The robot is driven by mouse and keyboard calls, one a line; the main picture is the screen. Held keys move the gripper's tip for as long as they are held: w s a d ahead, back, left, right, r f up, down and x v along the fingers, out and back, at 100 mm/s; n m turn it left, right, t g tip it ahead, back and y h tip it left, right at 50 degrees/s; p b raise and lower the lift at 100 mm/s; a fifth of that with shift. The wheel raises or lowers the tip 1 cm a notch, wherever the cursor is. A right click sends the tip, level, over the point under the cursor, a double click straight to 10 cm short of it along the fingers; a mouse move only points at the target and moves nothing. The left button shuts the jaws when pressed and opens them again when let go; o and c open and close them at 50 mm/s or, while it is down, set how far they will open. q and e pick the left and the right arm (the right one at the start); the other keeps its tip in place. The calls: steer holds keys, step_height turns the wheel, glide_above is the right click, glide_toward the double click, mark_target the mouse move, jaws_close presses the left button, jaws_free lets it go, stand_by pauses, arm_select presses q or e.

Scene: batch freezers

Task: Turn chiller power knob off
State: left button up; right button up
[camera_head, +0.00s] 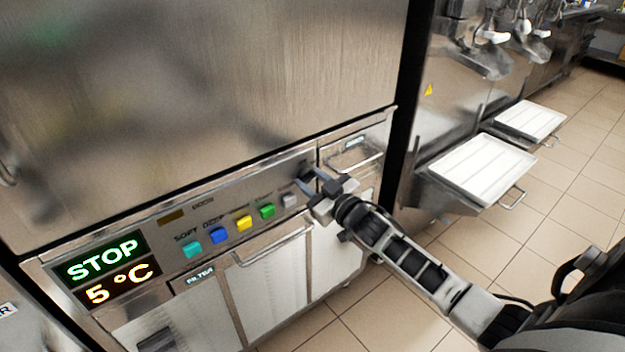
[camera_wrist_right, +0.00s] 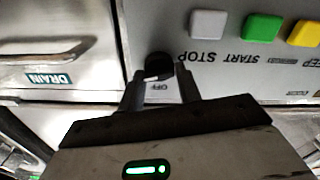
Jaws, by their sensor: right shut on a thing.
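In the head view my right gripper (camera_head: 318,187) is at the right end of the panel and mostly hides the knob. The chiller's display (camera_head: 108,268) reads "STOP" and "5 °C". My left gripper is not in view.
A row of coloured buttons runs left of the knob, with the grey button (camera_head: 289,200) and green button (camera_head: 267,211) nearest. A drawer handle (camera_head: 357,163) is close to the right. White trays (camera_head: 482,168) stick out from machines further right.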

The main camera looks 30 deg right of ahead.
steer(key=n, duration=0.3)
steer(key=shift+n, duration=0.4)
steer(key=n, duration=0.3)
steer(key=shift+a+f+n, duration=0.1)
steer(key=shift+n, duration=0.2)
steer(key=n+b, duration=0.1)
steer(key=n, duration=0.2)
steer(key=shift+f+n, duration=0.1)
steer(key=shift+n, duration=0.2)
steer(key=shift+n+b, duration=0.45)
steer(key=shift+n, duration=1.55)
steer(key=o, duration=0.9)
steer(key=shift+o, duration=0.3)
steer(key=shift+s, duration=0.1)
steer(key=s+d, duration=0.1)
steer(key=s, duration=1.4)
steer(key=shift+s, duration=0.4)
